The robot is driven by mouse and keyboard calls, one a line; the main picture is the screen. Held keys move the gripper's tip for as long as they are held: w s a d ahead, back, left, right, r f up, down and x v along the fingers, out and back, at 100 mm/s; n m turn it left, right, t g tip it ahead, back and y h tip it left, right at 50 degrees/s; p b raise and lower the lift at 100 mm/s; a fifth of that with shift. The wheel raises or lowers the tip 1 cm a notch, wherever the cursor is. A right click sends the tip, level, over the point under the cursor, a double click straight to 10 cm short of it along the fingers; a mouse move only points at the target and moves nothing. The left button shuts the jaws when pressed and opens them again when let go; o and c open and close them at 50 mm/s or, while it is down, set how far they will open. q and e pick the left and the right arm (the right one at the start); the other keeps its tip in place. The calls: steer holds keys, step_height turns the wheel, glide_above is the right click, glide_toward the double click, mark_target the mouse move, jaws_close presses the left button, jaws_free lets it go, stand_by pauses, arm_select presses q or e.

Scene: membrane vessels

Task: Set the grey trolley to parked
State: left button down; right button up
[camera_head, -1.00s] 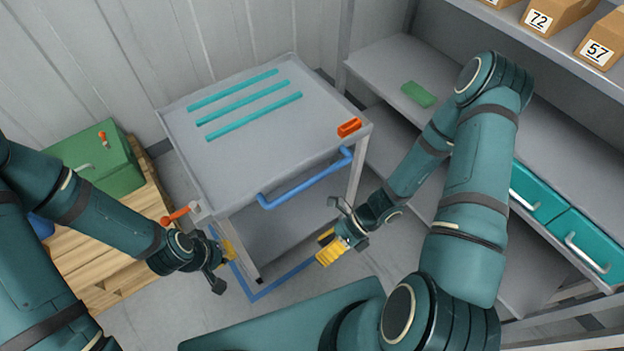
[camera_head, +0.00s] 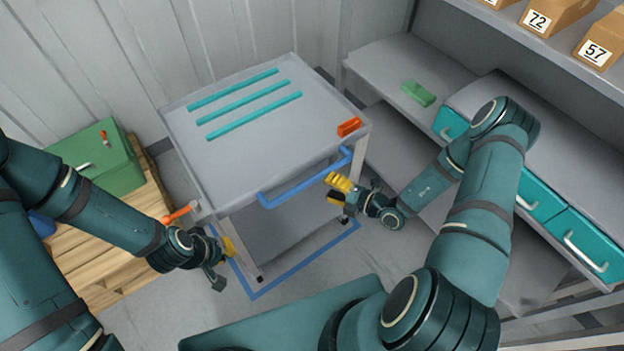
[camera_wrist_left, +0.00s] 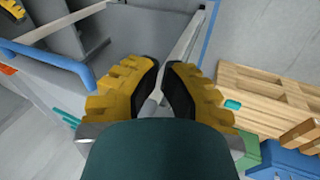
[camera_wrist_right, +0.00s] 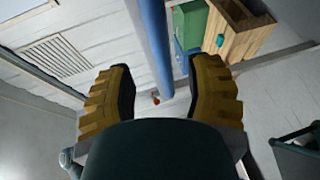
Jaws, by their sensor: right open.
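The grey trolley (camera_head: 235,165) has three teal strips on top and a blue handle (camera_head: 305,180) along its front side. An orange lever (camera_head: 180,213) points out to the left at its near left corner. A red-orange block (camera_head: 349,127) sits at its right corner. The visible near feet stand inside a blue floor outline (camera_head: 300,270). My right gripper (camera_head: 340,188) is open near the handle's right end; in the right wrist view the handle (camera_wrist_right: 152,45) runs ahead of the spread fingers. My left gripper (camera_head: 228,248) is low by the near left leg; its fingers (camera_wrist_left: 162,75) are close together, grip unclear.
A green box (camera_head: 105,160) stands on a wooden pallet or crate (camera_head: 90,265) at left. Shelving (camera_head: 390,60) with a green item (camera_head: 418,93), teal drawers (camera_head: 580,245) and numbered boxes (camera_head: 550,15) stands at right, close to my right arm. Floor in front is partly clear.

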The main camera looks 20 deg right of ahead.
mark_target(316, 181)
steer(key=x, duration=0.6)
steer(key=shift+w+a, duration=0.2)
jaws_close()
